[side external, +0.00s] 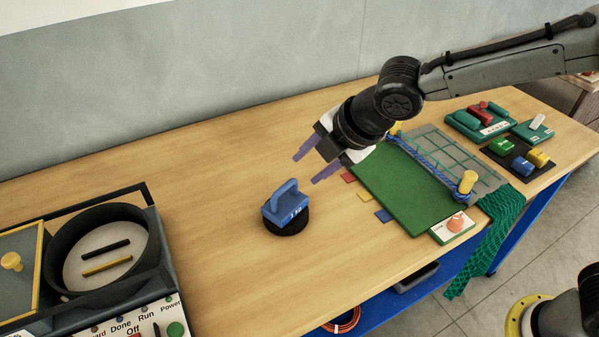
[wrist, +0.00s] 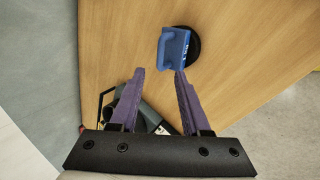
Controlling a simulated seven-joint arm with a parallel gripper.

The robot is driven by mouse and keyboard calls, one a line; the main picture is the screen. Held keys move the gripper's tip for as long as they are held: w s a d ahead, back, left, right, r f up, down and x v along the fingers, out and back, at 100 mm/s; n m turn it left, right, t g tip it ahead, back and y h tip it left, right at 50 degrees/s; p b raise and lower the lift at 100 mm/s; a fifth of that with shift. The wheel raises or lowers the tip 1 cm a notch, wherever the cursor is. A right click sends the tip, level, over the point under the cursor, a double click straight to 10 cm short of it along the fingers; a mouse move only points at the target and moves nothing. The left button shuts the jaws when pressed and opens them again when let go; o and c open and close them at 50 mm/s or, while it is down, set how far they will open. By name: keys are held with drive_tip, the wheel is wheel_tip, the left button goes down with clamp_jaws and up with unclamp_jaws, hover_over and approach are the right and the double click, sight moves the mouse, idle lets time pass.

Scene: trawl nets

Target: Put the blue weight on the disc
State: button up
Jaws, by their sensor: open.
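The blue weight (side external: 284,206) has a looped handle and white lettering on its side. It rests upright on a round black disc (side external: 290,230) on the table; in the side external view the disc's edge shows below it. My gripper (side external: 305,170), with purple fingers, is open and empty, above and a little right of the weight. In the wrist view the blue weight (wrist: 174,48) and the disc (wrist: 194,46) lie beyond the fingertips (wrist: 159,71). Nothing touches the fingers.
A machine with a round black bowl (side external: 62,265) stands at the left. A green mat (side external: 395,182) with netting lies at the right. Colored blocks on a dark tray (side external: 517,170) and other small parts are at the far right. The table around the weight is clear.

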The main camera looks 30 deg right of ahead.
drive_tip(key=shift+v, duration=1.25)
drive_tip(key=s+d+r+m+h, duration=0.1)
drive_tip(key=s+d+r+m, duration=0.1)
drive_tip(key=s+d+m, duration=0.55)
drive_tip(key=s+d+r+m+h, duration=0.1)
drive_tip(key=s+d+r+m, duration=0.25)
drive_tip(key=d, duration=0.65)
drive_tip(key=s+d+f+m, duration=0.2)
drive_tip(key=s+d+m, duration=0.1)
drive_tip(key=s+m, duration=0.2)
drive_tip(key=s+d+f+m, duration=0.2)
drive_tip(key=s+d+m, duration=0.2)
drive_tip(key=s+m, duration=0.2)
drive_tip(key=shift+s+g+h, duration=0.3)
drive_tip(key=shift+s+g, duration=0.1)
drive_tip(key=shift+s, duration=0.7)
